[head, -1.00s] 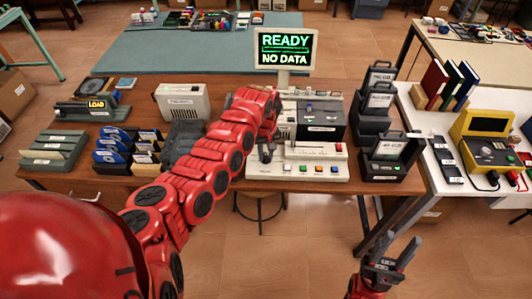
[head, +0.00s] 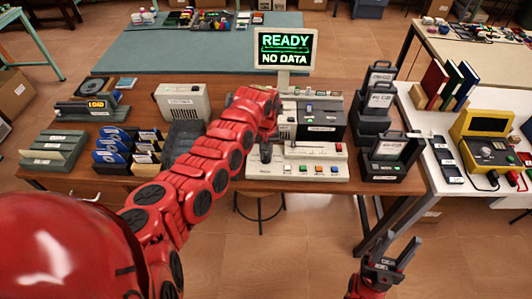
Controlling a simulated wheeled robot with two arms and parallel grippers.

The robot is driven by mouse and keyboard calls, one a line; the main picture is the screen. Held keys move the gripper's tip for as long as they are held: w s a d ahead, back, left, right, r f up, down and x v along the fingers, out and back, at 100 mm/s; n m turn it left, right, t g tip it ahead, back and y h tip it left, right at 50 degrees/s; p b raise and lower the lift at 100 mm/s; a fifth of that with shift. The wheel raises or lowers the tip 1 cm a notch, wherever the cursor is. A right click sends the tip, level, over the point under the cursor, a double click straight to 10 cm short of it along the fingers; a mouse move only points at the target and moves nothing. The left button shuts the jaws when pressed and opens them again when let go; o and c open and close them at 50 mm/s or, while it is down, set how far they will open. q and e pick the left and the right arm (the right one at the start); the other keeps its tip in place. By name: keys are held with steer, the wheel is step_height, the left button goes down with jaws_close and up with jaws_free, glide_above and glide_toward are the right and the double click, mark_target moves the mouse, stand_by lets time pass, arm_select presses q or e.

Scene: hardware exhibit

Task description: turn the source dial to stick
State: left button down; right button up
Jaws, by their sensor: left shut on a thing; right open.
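The cream console (head: 325,172) stands at the front edge of the brown table, with coloured buttons along its front and a slider slot on top. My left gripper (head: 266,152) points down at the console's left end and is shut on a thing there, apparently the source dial. The fingers hide the dial, so its pointer and labels cannot be read. The monitor (head: 283,47) behind reads "READY NO DATA". My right gripper (head: 391,252) is open and empty, low in front of the table, well away from the console.
A black-topped unit (head: 322,122) stands right behind the console. Black cartridge stands (head: 390,155) are close to its right. Disk holders (head: 115,158) and a cream box (head: 181,101) are at left. A white table (head: 432,118) with a yellow device (head: 487,140) is at right.

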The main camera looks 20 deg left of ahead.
arm_select(q)
steer(key=m, duration=0.3)
steer(key=shift+m, duration=0.3)
steer(key=m, duration=0.2)
steer(key=shift+m, duration=0.4)
steer(key=m, duration=0.2)
steer(key=shift+m+b, duration=0.3)
steer(key=shift+b, duration=0.05)
steer(key=shift+m+b, duration=0.5)
steer(key=shift+m, duration=1.3)
steer(key=c, duration=0.8)
jaws_free()
